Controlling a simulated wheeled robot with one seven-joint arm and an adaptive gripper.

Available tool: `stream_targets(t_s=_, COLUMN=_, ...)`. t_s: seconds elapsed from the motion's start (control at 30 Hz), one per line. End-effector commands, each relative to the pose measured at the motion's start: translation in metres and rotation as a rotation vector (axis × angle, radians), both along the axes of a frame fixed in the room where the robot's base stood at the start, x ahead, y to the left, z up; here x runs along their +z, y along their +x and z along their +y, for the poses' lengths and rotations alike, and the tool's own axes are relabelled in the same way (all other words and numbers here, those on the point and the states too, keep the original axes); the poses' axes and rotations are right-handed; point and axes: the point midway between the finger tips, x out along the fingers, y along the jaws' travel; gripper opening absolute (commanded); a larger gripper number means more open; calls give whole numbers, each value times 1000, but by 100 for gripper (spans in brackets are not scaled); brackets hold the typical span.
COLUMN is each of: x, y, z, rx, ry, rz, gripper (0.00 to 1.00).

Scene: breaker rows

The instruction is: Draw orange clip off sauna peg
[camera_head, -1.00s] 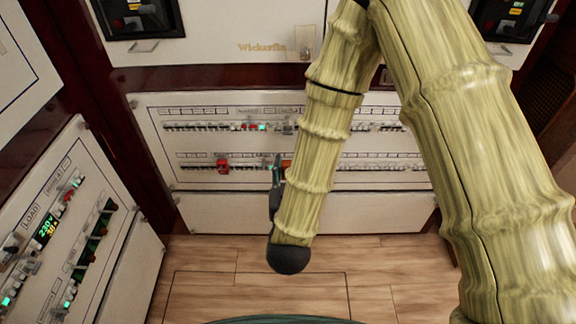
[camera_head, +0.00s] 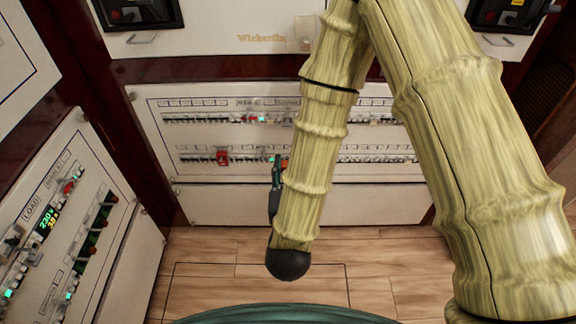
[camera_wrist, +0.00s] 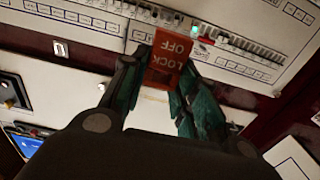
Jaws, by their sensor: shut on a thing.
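The orange-red clip (camera_wrist: 172,52) carries white "LOCK OFF" lettering, which appears upside down in the wrist view. My gripper (camera_wrist: 163,68) is shut on it, with a dark green finger on each side. The clip's far end overlaps a row of white breakers, and I cannot tell whether it is still on its peg or just clear of it. In the head view my forearm hides most of the gripper and the clip, in front of the lower breaker row (camera_head: 375,159). The sauna label cannot be read.
Another red clip (camera_head: 222,157) sits on the lower row to the left. A side panel (camera_head: 62,215) with a LOAD display stands at the left. The wooden floor (camera_head: 210,255) before the panel is clear.

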Motion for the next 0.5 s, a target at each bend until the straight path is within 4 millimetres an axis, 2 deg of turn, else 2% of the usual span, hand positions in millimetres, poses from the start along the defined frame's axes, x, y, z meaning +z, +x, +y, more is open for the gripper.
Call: stream_targets(t_s=0.5, x=-1, y=-16, z=0, rx=1, ry=0, rz=1, gripper=8)
